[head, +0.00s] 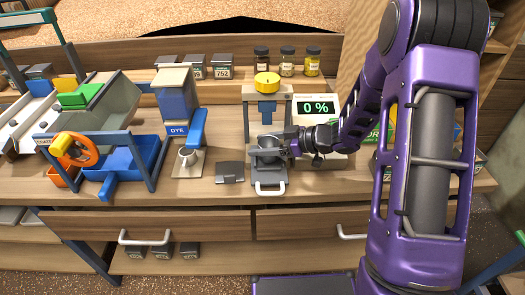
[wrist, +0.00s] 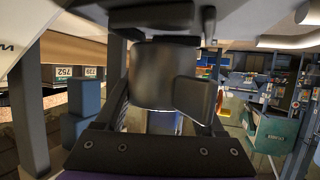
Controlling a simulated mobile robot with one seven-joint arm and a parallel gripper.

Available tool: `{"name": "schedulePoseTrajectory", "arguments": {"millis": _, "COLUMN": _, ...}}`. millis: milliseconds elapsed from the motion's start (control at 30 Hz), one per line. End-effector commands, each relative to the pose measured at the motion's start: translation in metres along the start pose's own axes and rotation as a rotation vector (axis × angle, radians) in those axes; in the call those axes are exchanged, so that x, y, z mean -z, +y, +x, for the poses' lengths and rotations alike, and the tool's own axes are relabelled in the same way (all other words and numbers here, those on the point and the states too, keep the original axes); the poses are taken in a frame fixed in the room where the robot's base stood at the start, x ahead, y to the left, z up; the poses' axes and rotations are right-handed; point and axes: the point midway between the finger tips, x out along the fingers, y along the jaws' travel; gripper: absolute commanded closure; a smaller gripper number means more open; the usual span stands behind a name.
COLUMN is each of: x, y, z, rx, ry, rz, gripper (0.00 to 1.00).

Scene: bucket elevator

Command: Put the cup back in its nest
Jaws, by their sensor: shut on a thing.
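A dark grey cup (head: 266,157) is at the middle of the bench, in front of the stand with the yellow knob. My gripper (head: 284,148) reaches it from the right and is shut on it. In the wrist view the cup (wrist: 160,75) fills the middle between the fingers, with a squarish grey part on its right side. Below the cup in the head view is a grey base (head: 268,178) with a white handle, which may be the nest. I cannot tell whether the cup touches this base or is just above it.
The stand's yellow knob (head: 267,79) is close behind the cup. A display (head: 317,107) reading 0 % stands right of it. A flat grey block (head: 230,172) lies to the left.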

Motion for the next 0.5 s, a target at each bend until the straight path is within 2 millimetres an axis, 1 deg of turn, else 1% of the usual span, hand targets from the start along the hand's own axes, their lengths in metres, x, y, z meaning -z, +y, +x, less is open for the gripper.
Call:
{"name": "schedulePoseTrajectory", "arguments": {"millis": 33, "x": -0.0103, "y": -0.0003, "z": 0.0045, "rx": 0.001, "ry": 0.000, "rz": 0.004, "gripper": 1.00}}
{"name": "schedulePoseTrajectory", "arguments": {"millis": 100, "x": -0.0160, "y": -0.0001, "z": 0.0070, "rx": 0.000, "ry": 0.000, "rz": 0.002, "gripper": 1.00}}
{"name": "schedulePoseTrajectory", "arguments": {"millis": 333, "x": -0.0158, "y": 0.0000, "z": 0.0068, "rx": 0.000, "ry": 0.000, "rz": 0.000, "gripper": 1.00}}
{"name": "schedulePoseTrajectory", "arguments": {"millis": 467, "x": -0.0191, "y": 0.0000, "z": 0.0081, "rx": 0.000, "ry": 0.000, "rz": 0.001, "gripper": 1.00}}
{"name": "schedulePoseTrajectory", "arguments": {"millis": 500, "x": -0.0196, "y": 0.0000, "z": 0.0083, "rx": 0.000, "ry": 0.000, "rz": 0.001, "gripper": 0.28}}
